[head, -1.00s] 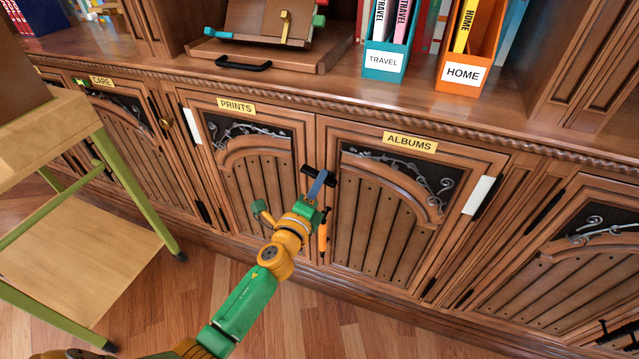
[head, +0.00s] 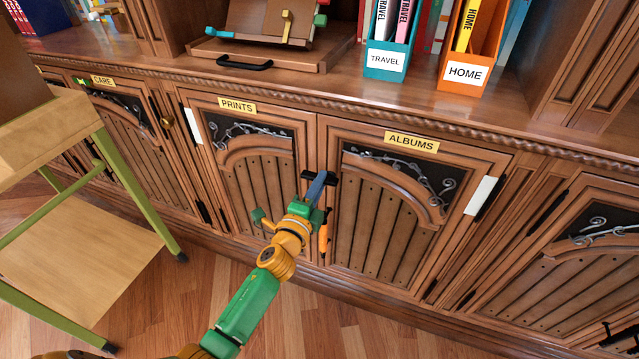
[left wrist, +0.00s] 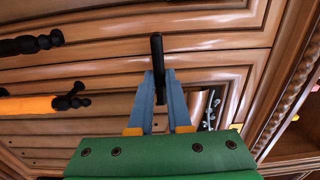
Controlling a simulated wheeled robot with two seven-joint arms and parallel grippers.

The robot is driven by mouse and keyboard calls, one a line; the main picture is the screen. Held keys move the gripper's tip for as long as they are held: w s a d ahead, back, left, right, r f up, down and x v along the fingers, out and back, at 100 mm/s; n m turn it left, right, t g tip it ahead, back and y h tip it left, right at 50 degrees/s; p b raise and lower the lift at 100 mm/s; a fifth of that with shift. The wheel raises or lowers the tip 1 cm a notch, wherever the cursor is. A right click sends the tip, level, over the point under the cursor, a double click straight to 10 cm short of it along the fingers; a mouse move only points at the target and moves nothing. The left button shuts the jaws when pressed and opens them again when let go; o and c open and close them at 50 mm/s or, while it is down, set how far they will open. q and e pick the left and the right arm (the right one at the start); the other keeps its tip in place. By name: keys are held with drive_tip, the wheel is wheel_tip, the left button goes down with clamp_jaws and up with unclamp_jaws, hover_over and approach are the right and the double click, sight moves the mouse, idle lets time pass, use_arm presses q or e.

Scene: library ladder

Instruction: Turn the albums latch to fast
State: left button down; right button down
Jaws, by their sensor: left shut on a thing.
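The ALBUMS door (head: 385,215) is a closed wooden cabinet door with a yellow label (head: 411,142). The albums latch (head: 333,179) is a short black bar at the upper left edge of this door, by the seam with the PRINTS door. It lies roughly level, its middle hidden by my fingers. My left gripper (head: 317,186) is shut on it with blue fingers. In the left wrist view the black bar (left wrist: 157,58) stands between the two fingertips (left wrist: 157,88). My right gripper is not in view.
An orange handle (head: 323,238) hangs just below the latch. The PRINTS door (head: 258,190) is closed on the left. A green-framed wooden cart (head: 85,235) stands at the left. A shelf above holds TRAVEL (head: 386,60) and HOME (head: 463,74) boxes. The floor in front is clear.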

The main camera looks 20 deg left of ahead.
use_arm(q)
drive_tip(key=c, duration=0.9)
unclamp_jaws()
drive_tip(key=shift+o, duration=0.2)
drive_tip(key=shift+s, duration=0.1)
drive_tip(key=s, duration=0.7)
drive_tip(key=shift+p, duration=0.45)
drive_tip(key=shift+a, duration=0.1)
